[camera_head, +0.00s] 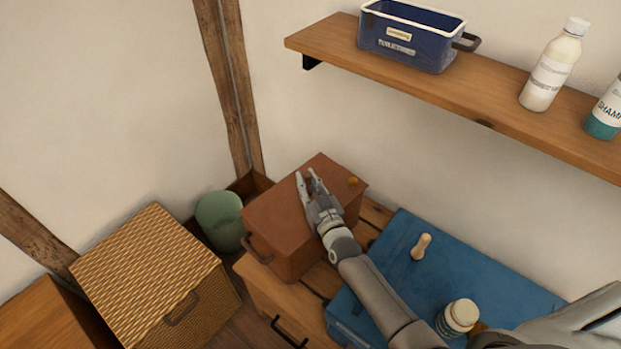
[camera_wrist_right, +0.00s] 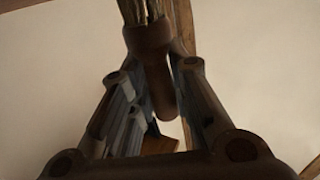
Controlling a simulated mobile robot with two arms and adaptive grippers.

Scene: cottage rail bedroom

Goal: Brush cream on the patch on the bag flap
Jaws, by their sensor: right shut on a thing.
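My right gripper (camera_head: 307,181) reaches over the top of a reddish-brown, box-shaped thing (camera_head: 285,220) with a dark handle. A small golden round spot (camera_head: 352,181) lies on that top, right of the fingers. In the right wrist view the gripper (camera_wrist_right: 150,95) is shut on the brown handle of a brush (camera_wrist_right: 153,70), with pale bristles at the upper edge. The brush is not clear in the head view. A jar with a cream-coloured lid (camera_head: 460,314) stands on a blue surface (camera_head: 400,290). I cannot tell for certain which thing is the bag or where its patch is.
A small pale wooden peg-like thing (camera_head: 421,246) stands on the blue surface. A wicker box (camera_head: 150,270) and a green container (camera_head: 221,219) are at left. A wall shelf (camera_head: 480,110) above holds a blue bin (camera_head: 410,37), a white bottle (camera_head: 553,68) and a shampoo bottle (camera_head: 606,112).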

